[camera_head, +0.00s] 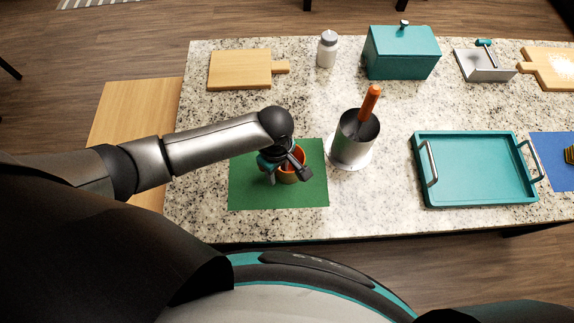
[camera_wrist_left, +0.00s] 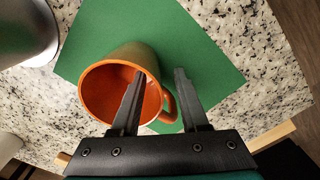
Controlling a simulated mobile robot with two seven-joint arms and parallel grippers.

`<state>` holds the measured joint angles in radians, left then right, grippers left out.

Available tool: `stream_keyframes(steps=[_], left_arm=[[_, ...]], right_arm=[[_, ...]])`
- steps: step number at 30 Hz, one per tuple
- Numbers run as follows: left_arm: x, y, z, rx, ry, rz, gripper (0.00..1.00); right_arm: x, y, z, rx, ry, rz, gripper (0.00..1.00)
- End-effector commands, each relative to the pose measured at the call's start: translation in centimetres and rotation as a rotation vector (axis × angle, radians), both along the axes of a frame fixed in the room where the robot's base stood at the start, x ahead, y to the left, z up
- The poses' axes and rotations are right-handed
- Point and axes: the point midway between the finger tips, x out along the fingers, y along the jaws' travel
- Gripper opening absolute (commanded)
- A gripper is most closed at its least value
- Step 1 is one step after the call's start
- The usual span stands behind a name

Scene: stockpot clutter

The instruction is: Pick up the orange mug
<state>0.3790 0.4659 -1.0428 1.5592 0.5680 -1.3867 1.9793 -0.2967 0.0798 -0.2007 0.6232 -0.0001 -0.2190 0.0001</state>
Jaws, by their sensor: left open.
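The orange mug (camera_head: 293,172) stands on a green mat (camera_head: 312,195) on the counter, partly covered by my left gripper (camera_head: 287,174) in the head view. In the left wrist view the mug (camera_wrist_left: 100,88) shows its open rim, with its handle (camera_wrist_left: 168,103) on the right side. My left gripper (camera_wrist_left: 157,75) is open at the mug. One finger overlaps the mug's opening in the picture, and the other lies to the right, past the handle. Whether either finger touches the mug cannot be told. My right gripper is not in view.
A metal pot (camera_head: 353,146) with an orange-handled tool (camera_head: 370,101) stands just right of the mat. A teal tray (camera_head: 476,165) lies further right. A cutting board (camera_head: 239,70), a white bottle (camera_head: 327,49) and a teal box (camera_head: 401,54) are at the back. The counter left of the mat is bare.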

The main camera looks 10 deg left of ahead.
Motion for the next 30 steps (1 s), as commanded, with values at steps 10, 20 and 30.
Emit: stream_keyframes(steps=[10,20,30], left_arm=[[0.01,-0.06,-0.68,-0.001,0.0,-0.001,0.41],[0.0,-0.04,-0.68,-0.001,0.0,-0.001,0.04],[-0.12,0.02,-0.78,0.001,0.003,0.0,0.0]], right_arm=[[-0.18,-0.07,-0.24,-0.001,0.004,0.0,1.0],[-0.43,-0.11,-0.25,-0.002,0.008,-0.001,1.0],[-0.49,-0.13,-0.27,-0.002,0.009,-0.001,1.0]])
